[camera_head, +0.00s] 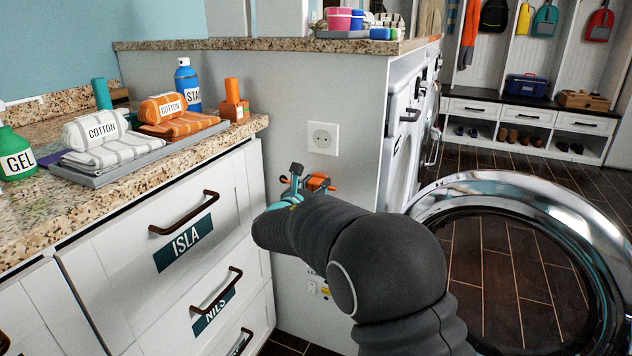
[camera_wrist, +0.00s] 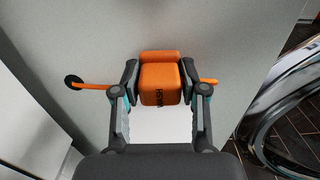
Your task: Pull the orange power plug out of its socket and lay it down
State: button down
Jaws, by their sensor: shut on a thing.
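The orange power plug (camera_wrist: 160,82), a blocky body marked WASH, sits between the two fingers of my gripper (camera_wrist: 158,84) in the wrist view. The fingers press on its left and right sides. In the head view, the plug (camera_head: 318,184) shows as a small orange shape at my gripper (camera_head: 306,183), partly hidden by the fingers. It is close to the grey wall, below a white wall socket (camera_head: 322,138) with nothing in it. A white patch (camera_wrist: 160,124) shows below the plug in the wrist view. I cannot tell whether the plug's pins are in a socket.
A thin orange bar (camera_wrist: 94,86) with a dark round end sticks out beside the plug. White drawers (camera_head: 150,250) and a granite counter (camera_head: 40,215) with folded towels and bottles stand left. An open washer door (camera_head: 480,182) stands right. Small white fittings (camera_head: 312,287) are low on the wall.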

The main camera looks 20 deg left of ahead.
jog(key=shift+f+b, duration=1.25)
jog(key=shift+f, duration=1.35)
jog(key=c, duration=0.5)
grip_release()
jog(key=shift+c, duration=0.2)
jog(key=o, duration=0.4)
jog(key=shift+s, duration=0.1)
jog(key=shift+s+a+b, duration=0.15)
jog(key=shift+s+b, duration=0.5)
jog(key=shift+s, duration=1.75)
